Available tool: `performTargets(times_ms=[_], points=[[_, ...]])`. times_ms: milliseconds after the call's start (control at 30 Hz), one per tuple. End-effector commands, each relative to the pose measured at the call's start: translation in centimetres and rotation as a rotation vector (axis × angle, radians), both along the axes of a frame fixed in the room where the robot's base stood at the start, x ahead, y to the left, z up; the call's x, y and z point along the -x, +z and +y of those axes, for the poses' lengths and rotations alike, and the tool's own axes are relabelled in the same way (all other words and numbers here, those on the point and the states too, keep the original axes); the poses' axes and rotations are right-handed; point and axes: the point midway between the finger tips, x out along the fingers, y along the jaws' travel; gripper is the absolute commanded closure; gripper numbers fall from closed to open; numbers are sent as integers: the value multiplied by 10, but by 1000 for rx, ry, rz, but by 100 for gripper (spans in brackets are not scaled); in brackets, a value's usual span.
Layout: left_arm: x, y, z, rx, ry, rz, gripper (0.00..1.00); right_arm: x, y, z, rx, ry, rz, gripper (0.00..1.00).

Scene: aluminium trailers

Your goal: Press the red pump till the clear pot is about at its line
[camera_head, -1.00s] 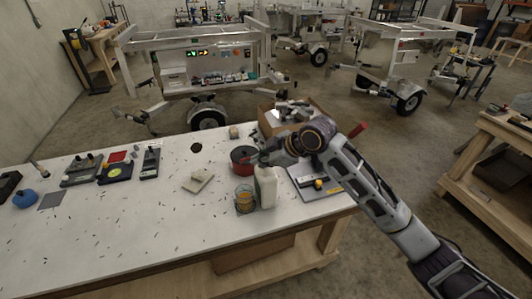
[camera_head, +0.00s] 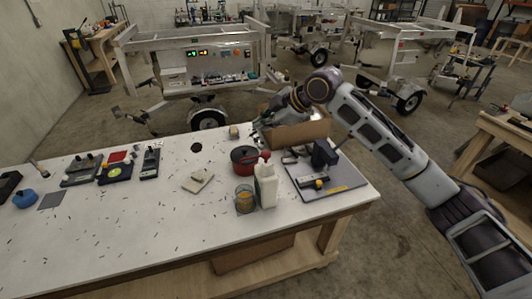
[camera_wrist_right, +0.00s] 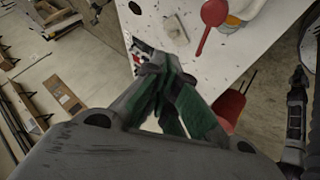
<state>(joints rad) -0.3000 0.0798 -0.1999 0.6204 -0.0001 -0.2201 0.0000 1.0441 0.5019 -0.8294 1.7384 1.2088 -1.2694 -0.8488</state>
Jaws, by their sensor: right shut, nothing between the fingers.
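The white bottle (camera_head: 266,188) stands upright near the table's front right, with the red pump (camera_head: 265,157) on top. The clear pot (camera_head: 245,200) stands just left of it and holds orange liquid; its line is too small to make out. My right gripper (camera_head: 260,126) is behind the bottle near the table's back edge, clear of the pump. In the right wrist view its dark green fingers (camera_wrist_right: 172,100) are together and empty. That view also shows the clear pot (camera_wrist_right: 233,20) near the top. My left gripper is out of view.
A red pan (camera_head: 242,160) stands close behind the clear pot. A grey board (camera_head: 335,185) with small tools lies right of the bottle. A cardboard box (camera_head: 300,134) is behind, by my right arm. A pale block (camera_head: 198,181) lies left; table around it is largely clear.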

Motion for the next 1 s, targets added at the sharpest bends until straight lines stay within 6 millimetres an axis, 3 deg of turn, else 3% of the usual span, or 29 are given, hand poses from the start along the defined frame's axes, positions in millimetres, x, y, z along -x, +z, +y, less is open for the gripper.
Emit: performTargets(times_ms=[567,1000], points=[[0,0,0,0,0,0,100,-5,10,-2,5,12,-13,100],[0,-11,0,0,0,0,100,-4,-1,-2,5,12,-13,100]])
